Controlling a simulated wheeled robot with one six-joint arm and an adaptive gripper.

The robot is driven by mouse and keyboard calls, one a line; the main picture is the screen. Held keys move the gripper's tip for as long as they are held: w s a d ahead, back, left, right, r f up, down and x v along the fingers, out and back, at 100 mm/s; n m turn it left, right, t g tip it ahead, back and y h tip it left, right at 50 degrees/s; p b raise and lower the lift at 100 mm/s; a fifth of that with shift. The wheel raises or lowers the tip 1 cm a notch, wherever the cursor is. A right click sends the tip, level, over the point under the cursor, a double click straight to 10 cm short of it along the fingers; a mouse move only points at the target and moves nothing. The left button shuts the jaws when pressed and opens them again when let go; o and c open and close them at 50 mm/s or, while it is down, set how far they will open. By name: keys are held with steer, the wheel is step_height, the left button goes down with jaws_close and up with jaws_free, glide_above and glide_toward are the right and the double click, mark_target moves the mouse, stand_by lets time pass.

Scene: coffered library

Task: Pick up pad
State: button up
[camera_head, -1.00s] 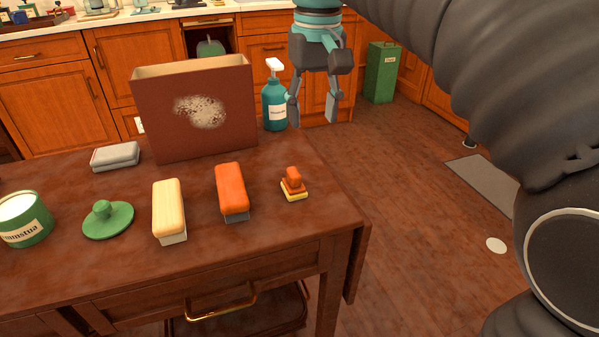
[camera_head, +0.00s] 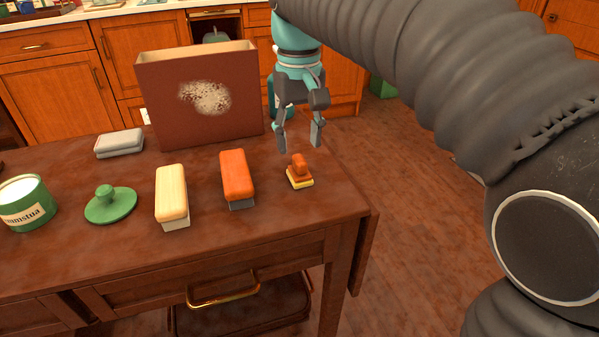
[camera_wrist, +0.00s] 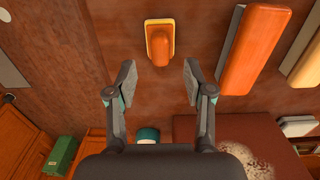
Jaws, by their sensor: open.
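The pad (camera_head: 300,173) is a small block with an orange-brown handle on a brown base and a yellow underside. It lies on the table near its right edge. In the wrist view the pad (camera_wrist: 160,42) sits beyond the fingertips, roughly centred between them. My gripper (camera_head: 299,146) is open and empty, above the table just behind the pad. In the wrist view my gripper (camera_wrist: 159,80) shows both fingers spread apart, not touching the pad.
An orange-topped brush (camera_head: 236,176) and a cream-topped brush (camera_head: 172,194) lie left of the pad. A large brown box (camera_head: 165,115) stands behind them. A green lid (camera_head: 111,206), a green tin (camera_head: 30,212) and a grey block (camera_head: 119,143) are further left.

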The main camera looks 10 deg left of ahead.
mark_target(299, 158)
steer(key=shift+s+d+f+b, duration=0.1)
steer(key=shift+s+f+b, duration=0.1)
steer(key=shift+f, duration=0.95)
steer(key=shift+s+f+b, duration=0.1)
steer(key=shift+f+b, duration=0.05)
steer(key=shift+f, duration=1)
jaws_close()
